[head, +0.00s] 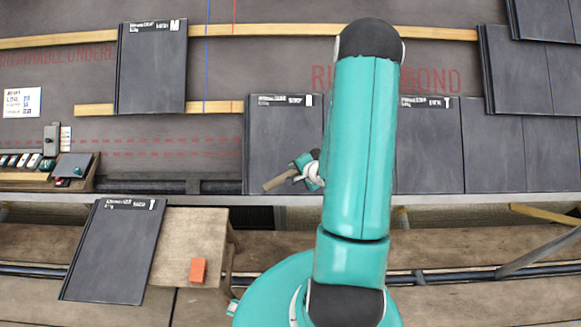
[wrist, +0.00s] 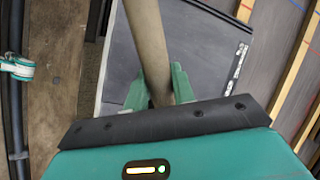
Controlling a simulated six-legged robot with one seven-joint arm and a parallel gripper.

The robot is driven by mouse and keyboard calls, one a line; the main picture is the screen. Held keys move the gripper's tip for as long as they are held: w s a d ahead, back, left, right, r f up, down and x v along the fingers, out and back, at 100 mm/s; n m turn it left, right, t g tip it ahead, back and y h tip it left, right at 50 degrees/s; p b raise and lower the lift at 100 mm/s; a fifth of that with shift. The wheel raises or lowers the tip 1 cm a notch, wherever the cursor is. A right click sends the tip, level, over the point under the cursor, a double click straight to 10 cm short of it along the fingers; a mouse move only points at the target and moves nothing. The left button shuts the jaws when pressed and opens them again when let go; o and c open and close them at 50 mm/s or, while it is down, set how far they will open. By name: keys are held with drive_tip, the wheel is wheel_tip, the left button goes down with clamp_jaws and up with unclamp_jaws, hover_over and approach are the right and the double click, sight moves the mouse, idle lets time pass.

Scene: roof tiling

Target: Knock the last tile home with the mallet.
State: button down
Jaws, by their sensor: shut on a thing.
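My gripper (head: 305,172) is low over the bottom course, shut around the mallet's pale wooden handle (wrist: 148,40). In the head view a stub of the handle (head: 279,181) sticks out to the left and down. The mallet's head is not visible in either view. A dark tile (head: 270,135) with a white label strip lies under and beside my gripper, at the left end of the bottom course. The same tile (wrist: 205,45) shows behind the handle in the wrist view. My arm hides the course to its right.
More laid tiles (head: 430,150) run right of my arm. Another tile (head: 115,250) rests at a wooden stand (head: 190,240) with an orange block (head: 198,270). A tool tray (head: 45,180) sits far left.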

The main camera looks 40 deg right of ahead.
drive_tip(key=shift+s+d, duration=0.1)
drive_tip(key=shift+d, duration=0.1)
wheel_tip(320, 180, down, 6)
drive_tip(key=w+d, duration=0.2)
drive_tip(key=w, duration=0.1)
idle(1.5)
drive_tip(key=w+f, duration=0.1)
drive_tip(key=f, duration=0.1)
drive_tip(key=w+d+f, duration=0.1)
drive_tip(key=f, duration=0.1)
drive_tip(key=w+d+f, duration=0.1)
drive_tip(key=f, duration=0.1)
drive_tip(key=shift+d, duration=0.15)
drive_tip(key=s+a+r, duration=0.3)
drive_tip(key=s+r, duration=0.1)
drive_tip(key=r, duration=0.4)
idle(0.6)
idle(0.6)
